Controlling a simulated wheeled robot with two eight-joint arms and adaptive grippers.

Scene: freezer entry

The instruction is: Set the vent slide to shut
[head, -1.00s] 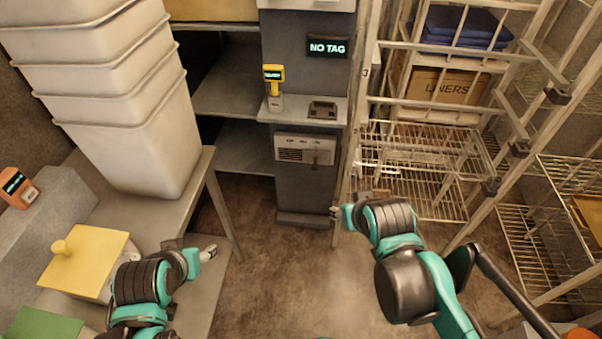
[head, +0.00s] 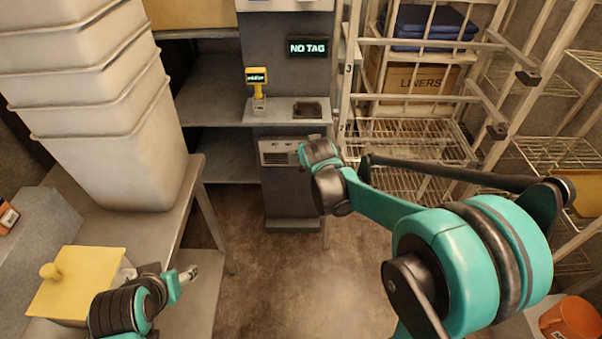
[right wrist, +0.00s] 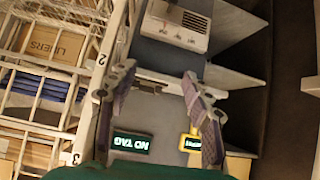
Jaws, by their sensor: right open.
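The vent panel (head: 277,150) is a pale box with a slotted grille, on the grey column below the small shelf. My right wrist covers its right part in the head view, and I cannot make out the slide there. In the right wrist view the vent panel (right wrist: 178,25) is at the top, turned over, with small marks along one edge. My right gripper (right wrist: 158,72) is open and empty, its fingertips pointing toward the panel and apart from it. My left gripper (head: 188,273) is over the left bench; its finger opening is unclear.
A yellow scanner (head: 256,82) stands on the column shelf under a NO TAG display (head: 307,47). A wire rack (head: 420,128) is right of the column. White stacked tubs (head: 110,110) and a yellow-lidded box (head: 78,280) stand left. The floor in front is clear.

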